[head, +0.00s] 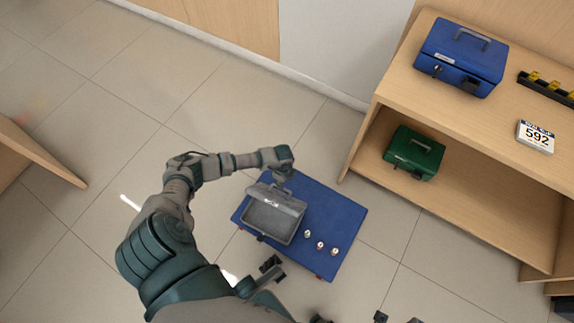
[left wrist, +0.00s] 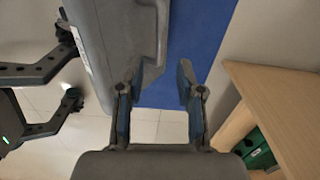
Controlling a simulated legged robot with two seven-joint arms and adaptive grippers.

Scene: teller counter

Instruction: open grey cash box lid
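The grey cash box (head: 268,222) sits on the blue surface (head: 335,210). Its lid (head: 278,194) stands raised at the far side, and the grey inside shows in the head view. My left arm reaches over from the left, and its end is just behind the lid. In the left wrist view my left gripper (left wrist: 158,95) is open with nothing between its fingers. The grey lid with its handle (left wrist: 160,28) is close to the left finger; contact is unclear. Dark fingers, apparently my right gripper (left wrist: 66,65), show spread apart at the left edge, near the box's front.
Several small items, including a white and red one (head: 320,245), stand right of the box. A wooden shelf unit (head: 472,160) at the right holds a blue cash box (head: 462,58), a green cash box (head: 413,153) and a 592 sign (head: 535,137). Tiled floor is clear behind.

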